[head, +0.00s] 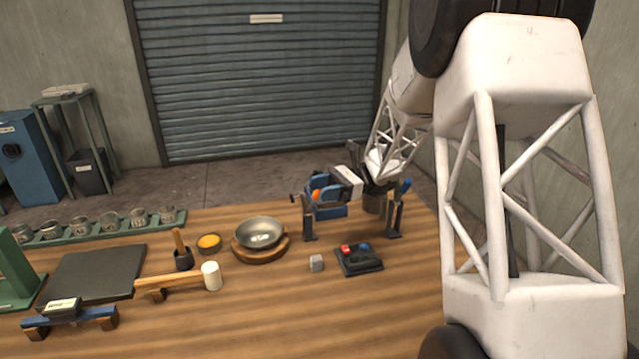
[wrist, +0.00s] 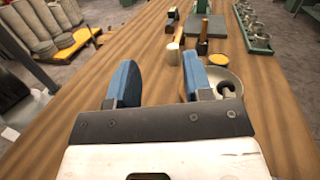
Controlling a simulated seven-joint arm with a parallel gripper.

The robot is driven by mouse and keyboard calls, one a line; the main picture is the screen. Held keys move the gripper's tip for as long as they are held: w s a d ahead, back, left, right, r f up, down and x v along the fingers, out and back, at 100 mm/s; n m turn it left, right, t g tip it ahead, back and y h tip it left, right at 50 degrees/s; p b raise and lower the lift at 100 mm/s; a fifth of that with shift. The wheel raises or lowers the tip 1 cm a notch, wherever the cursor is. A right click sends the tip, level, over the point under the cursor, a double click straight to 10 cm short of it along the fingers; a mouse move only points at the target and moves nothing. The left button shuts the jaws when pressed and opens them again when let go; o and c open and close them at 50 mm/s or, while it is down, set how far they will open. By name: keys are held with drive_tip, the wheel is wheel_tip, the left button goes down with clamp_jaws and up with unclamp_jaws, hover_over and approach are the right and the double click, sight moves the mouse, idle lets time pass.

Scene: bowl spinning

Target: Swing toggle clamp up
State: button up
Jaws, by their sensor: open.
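My gripper (head: 312,196) reaches in from the right above the back of the bench, its blue fingers pointing left. In the wrist view my gripper (wrist: 160,72) is open, with nothing visible between the fingers. A small orange part shows by the fingers in the head view; whether they touch it is unclear. Two dark upright brackets stand below: a left bracket (head: 308,222) and a right bracket (head: 394,218) with a blue handle (head: 405,186). This may be the toggle clamp, but I cannot tell for sure. My arm and gripper hide much of the area between the brackets.
A metal bowl (head: 260,232) sits on a round wooden base left of the brackets. A mallet (head: 211,276), yellow dish (head: 209,243) and dark plate (head: 90,272) are further left.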

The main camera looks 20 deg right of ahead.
drive_tip(key=s, duration=0.8)
drive_tip(key=shift+s+a+r, duration=0.15)
drive_tip(key=shift+r, duration=0.25)
idle(0.4)
drive_tip(key=s+a+r+n+h, duration=0.1)
drive_tip(key=s+a+n+h, duration=0.2)
drive_tip(key=s+h, duration=0.3)
drive_tip(key=s+a+r+n+h, duration=0.1)
drive_tip(key=s+a+n+h, duration=0.15)
drive_tip(key=s, duration=0.65)
drive_tip(key=s+d+r+n+t+h, duration=0.1)
drive_tip(key=s+d+n+t+h, duration=0.2)
drive_tip(key=s+n+t+h, duration=0.4)
drive_tip(key=shift+s+d+r+n+t+h, duration=0.25)
drive_tip(key=shift+s+n+h, duration=0.9)
drive_tip(key=shift+s, duration=2.1)
drive_tip(key=shift+f+m+h, duration=0.1)
drive_tip(key=shift+m+h, duration=0.3)
